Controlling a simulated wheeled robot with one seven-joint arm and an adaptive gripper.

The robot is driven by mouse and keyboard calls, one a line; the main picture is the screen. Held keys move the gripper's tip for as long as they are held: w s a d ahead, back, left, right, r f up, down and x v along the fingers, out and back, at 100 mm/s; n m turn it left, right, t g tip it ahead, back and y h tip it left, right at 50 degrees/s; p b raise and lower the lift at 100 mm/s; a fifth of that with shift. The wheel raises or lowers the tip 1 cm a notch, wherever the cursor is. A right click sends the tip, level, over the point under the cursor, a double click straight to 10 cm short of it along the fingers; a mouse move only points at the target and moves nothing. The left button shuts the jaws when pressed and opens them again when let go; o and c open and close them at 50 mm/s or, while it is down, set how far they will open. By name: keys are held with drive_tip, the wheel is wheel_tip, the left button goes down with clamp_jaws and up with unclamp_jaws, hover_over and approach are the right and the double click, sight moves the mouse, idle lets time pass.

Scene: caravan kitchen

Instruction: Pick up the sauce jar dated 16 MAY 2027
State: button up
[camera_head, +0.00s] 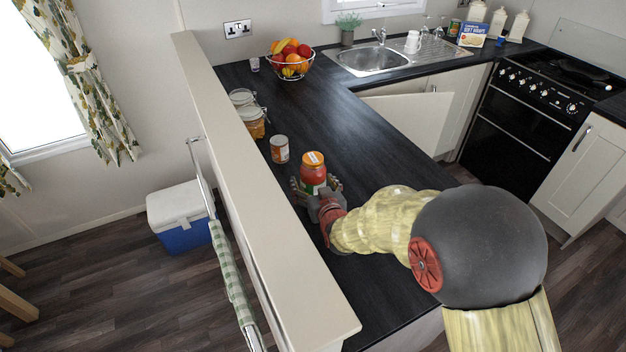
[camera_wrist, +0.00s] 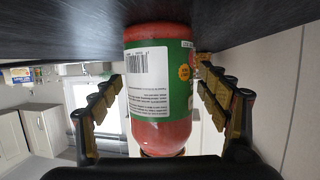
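A sauce jar (camera_head: 313,175) with red contents, an orange lid and a green-and-white label stands upright on the dark counter. In the wrist view the jar (camera_wrist: 160,90) appears upside down, with a barcode panel towards me. A small printed patch at its label's edge is too small to read, so I cannot confirm the date. My gripper (camera_head: 318,188) is low at the jar, its fingers on either side. In the wrist view the fingers of my gripper (camera_wrist: 165,105) are spread, with a gap on the left and the right finger close to the glass.
Clip-top jars (camera_head: 252,122) stand along the raised partition (camera_head: 255,190) at left. A fruit basket (camera_head: 290,65) is further back. The counter right of the jar is clear.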

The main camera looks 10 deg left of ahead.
drive_tip(key=c, duration=1.9)
drive_tip(key=shift+r, duration=0.15)
